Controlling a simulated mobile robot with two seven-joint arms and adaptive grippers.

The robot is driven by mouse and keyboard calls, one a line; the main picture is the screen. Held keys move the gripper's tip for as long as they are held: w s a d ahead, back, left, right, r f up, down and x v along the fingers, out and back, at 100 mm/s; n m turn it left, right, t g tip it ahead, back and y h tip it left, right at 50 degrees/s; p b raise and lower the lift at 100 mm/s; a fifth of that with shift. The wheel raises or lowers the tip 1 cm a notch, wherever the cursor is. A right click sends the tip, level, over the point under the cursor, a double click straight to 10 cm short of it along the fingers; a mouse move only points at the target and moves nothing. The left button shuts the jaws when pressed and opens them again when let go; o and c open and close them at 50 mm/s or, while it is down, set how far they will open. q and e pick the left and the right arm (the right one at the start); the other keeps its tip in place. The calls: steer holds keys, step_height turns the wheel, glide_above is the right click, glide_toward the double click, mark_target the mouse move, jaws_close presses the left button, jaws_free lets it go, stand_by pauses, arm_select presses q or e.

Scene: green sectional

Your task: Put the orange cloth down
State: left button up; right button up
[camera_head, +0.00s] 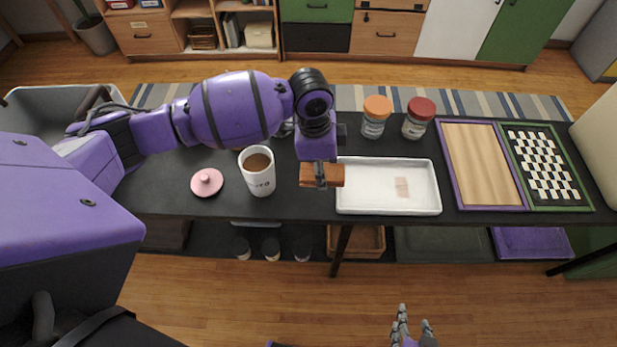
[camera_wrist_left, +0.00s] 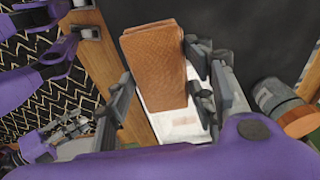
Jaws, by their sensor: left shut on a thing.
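The orange cloth (camera_head: 309,175) is a folded, brownish-orange piece. My left gripper (camera_head: 321,177) is shut on it, over the dark table just left of the white tray in the head view. In the left wrist view the cloth (camera_wrist_left: 155,65) stands out between the fingers of my left gripper (camera_wrist_left: 165,95), with part of the white tray (camera_wrist_left: 178,125) showing behind it. I cannot tell whether the cloth touches the table. My right gripper (camera_head: 412,328) is at the bottom edge of the head view, away from the table, fingers apart and empty.
The white tray (camera_head: 375,172) holds a small pale patch. A white mug (camera_head: 258,178) and pink lid (camera_head: 207,182) stand left of the cloth. Jars with orange (camera_head: 377,108) and red (camera_head: 421,108) lids stand behind the tray. A wooden board (camera_head: 478,165) and checkered board (camera_head: 541,165) lie right.

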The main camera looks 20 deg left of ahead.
mark_target(306, 164)
arm_select(q)
steer(key=a+f, duration=0.1)
steer(key=f, duration=0.1)
steer(key=w+a+f, duration=0.1)
steer(key=a+f, duration=0.1)
steer(key=shift+a+f, duration=0.1)
steer(key=shift+f, duration=0.2)
steer(key=f, duration=0.3)
steer(key=shift+w+a+f+b, duration=0.1)
steer(key=shift+a+f+b, duration=0.1)
steer(key=shift+f+b, duration=0.1)
steer(key=o, duration=1.1)
steer(key=shift+f, duration=0.1)
arm_select(e)
steer(key=shift+s+d+f, duration=0.15)
steer(key=shift+s+f, duration=0.1)
steer(key=shift+f, duration=0.15)
steer(key=shift+f, duration=0.1)
arm_select(q)
steer(key=shift+w+r, duration=0.1)
steer(key=shift+r, duration=0.45)
steer(key=r, duration=0.7)
steer(key=a+r+p, duration=0.1)
steer(key=r, duration=0.2)
steer(key=shift+s+a+r, duration=0.1)
steer(key=shift+s+r, duration=0.15)
steer(key=shift+r, duration=0.3)
arm_select(e)
steer(key=shift+s+r, duration=0.1)
steer(key=shift+r, duration=0.3)
